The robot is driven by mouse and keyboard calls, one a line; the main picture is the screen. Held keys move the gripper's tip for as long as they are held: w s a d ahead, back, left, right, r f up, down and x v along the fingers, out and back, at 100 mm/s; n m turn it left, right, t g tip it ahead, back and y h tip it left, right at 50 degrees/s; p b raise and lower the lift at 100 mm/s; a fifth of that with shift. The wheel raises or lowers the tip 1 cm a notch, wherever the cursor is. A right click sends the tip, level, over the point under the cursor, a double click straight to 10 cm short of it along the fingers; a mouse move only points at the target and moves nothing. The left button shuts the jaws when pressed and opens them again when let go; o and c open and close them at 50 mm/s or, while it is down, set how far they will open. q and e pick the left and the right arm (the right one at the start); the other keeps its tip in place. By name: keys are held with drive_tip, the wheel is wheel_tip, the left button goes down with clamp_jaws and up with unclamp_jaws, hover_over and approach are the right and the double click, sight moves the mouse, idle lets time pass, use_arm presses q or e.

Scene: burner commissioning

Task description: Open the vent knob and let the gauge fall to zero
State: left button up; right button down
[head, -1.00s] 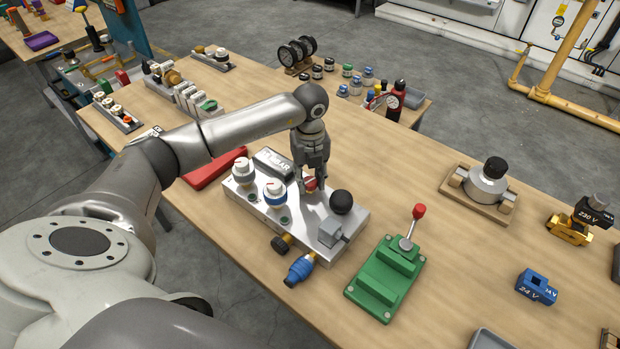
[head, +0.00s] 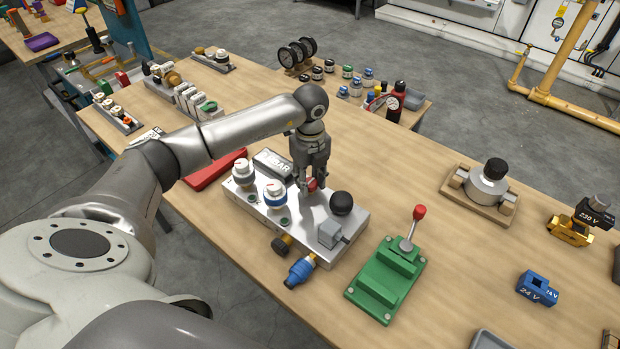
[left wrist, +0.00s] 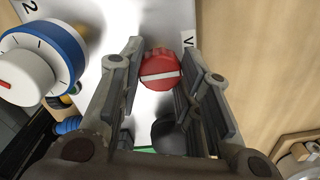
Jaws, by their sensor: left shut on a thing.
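The vent knob (head: 312,186) is small and red, on the silver manifold block (head: 240,196). In the left wrist view the red knob (left wrist: 161,69) has a white bar across its top, nearly level in the picture, and a partly hidden label starting with V beside it. My left gripper (head: 311,182) points down over the knob and is shut on it, with a finger on each side (left wrist: 160,78). The gauge (head: 272,163) is a dark box marked BAR at the back of the block. Its reading is hidden or too small to read. My right gripper is not in view.
Two white-topped knobs (head: 243,171), one with a blue ring (head: 274,193), stand left of the vent knob. A black ball (head: 341,202) stands close on its right. A green base with a red-tipped lever (head: 386,279) is nearby.

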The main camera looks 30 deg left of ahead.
sight(310, 182)
use_arm(q)
drive_tip(key=o, duration=1.1)
drive_tip(key=shift+c, duration=0.2)
wheel_tip(310, 182, up, 12)
